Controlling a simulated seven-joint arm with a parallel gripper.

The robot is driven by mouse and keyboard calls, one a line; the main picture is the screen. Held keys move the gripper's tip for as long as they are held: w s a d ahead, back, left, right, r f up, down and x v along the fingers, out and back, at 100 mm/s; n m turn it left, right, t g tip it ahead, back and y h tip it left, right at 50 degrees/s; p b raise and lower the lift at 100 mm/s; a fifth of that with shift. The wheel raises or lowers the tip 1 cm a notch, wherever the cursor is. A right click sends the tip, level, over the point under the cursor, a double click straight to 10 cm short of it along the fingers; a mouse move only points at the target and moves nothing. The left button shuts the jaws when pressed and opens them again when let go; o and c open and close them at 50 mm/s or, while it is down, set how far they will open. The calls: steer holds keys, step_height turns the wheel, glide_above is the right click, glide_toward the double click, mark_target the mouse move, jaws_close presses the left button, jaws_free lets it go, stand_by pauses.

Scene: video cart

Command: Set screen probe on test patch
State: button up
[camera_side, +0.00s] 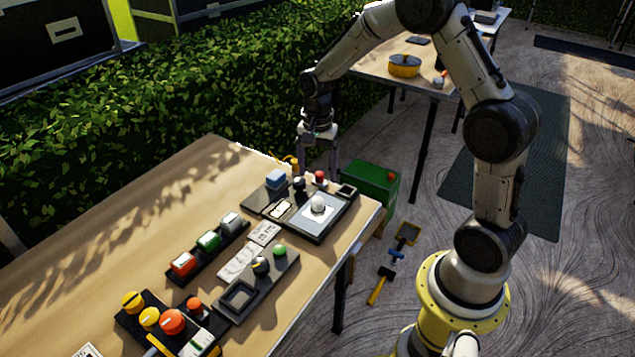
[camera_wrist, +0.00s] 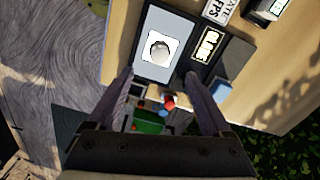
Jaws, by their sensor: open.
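A pale round-topped piece, which looks like the screen probe (camera_side: 318,203), stands on a white square, which looks like the test patch (camera_side: 307,214), on a dark-framed grey panel. In the wrist view, the probe (camera_wrist: 160,48) sits within the white patch (camera_wrist: 149,57), seen from above. I cannot tell whether they touch. My gripper (camera_side: 318,163) is open and empty, beyond the panel near the table's far end. In the wrist view, its two fingers (camera_wrist: 159,78) are spread apart, with the probe ahead of the gap and clear of both.
A blue block (camera_side: 276,179), a black knob (camera_side: 299,184) and a red knob (camera_side: 320,176) stand close to the gripper. Red, green and grey buttons (camera_side: 208,241) line a nearby strip. A green box (camera_side: 370,184) is beyond the table end.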

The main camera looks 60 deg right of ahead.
steer(key=s+a+r+n+t, duration=0.1)
steer(key=s+a+r+n, duration=0.25)
steer(key=r, duration=0.35)
steer(key=s+a+r+n+t, duration=0.2)
steer(key=s+a+r+n, duration=0.1)
steer(key=s+r, duration=0.3)
steer(key=s+a+r+n+t, duration=0.1)
steer(key=s+a+r+n, duration=0.1)
steer(key=s+n, duration=0.2)
steer(key=s+a+r+n+t, duration=0.1)
steer(key=s+n, duration=0.3)
steer(key=s, duration=0.5)
steer(key=shift+s+a+r+t, duration=0.15)
steer(key=shift+a+r+t, duration=0.2)
steer(key=shift+r, duration=0.25)
